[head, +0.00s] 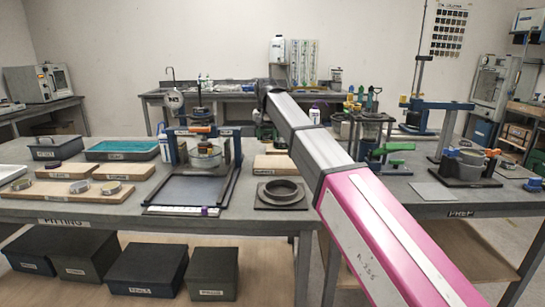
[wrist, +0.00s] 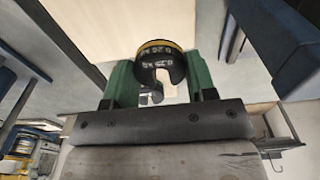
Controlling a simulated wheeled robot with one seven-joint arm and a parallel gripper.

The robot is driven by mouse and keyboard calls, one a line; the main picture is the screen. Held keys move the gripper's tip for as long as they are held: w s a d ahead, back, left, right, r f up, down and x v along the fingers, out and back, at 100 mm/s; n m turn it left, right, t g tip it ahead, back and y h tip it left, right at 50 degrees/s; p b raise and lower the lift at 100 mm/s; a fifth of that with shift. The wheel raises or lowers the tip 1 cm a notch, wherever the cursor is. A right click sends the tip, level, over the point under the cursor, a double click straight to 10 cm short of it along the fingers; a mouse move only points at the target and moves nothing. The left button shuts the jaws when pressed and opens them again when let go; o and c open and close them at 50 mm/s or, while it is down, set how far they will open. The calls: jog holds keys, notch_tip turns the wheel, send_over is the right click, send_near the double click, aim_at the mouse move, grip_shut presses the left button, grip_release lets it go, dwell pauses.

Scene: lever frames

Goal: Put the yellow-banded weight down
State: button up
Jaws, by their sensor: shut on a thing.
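The yellow-banded weight (wrist: 160,58) is a dark, round, slotted piece with a yellow stripe along its upper edge and white printed marks, seen in the wrist view. My gripper (wrist: 161,72) has green fingers on either side of it and is shut on it. The weight's slot opens toward the gripper, and a pale surface shows through it. I cannot tell how far the weight is above what lies below. In the head view my pink and grey arm reaches away over the bench, and its far end hides the weight.
In the head view a blue-posted frame (head: 233,183) stands on the left bench (head: 38,209). A dark ring (head: 281,188) on a square plate sits right of it. Wooden boards (head: 127,172) and a teal tray (head: 121,149) lie left. Another blue stand (head: 448,130) is on the right.

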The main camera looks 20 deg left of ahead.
aim_at(267, 161)
jog(key=shift+f, duration=4)
jog(key=o, duration=1.1)
jog(key=shift+f, duration=0.1)
jog(key=shift+o, duration=0.2)
jog(key=r, duration=1.2)
jog(key=shift+s+d+r, duration=0.1)
jog(key=shift+s, duration=0.25)
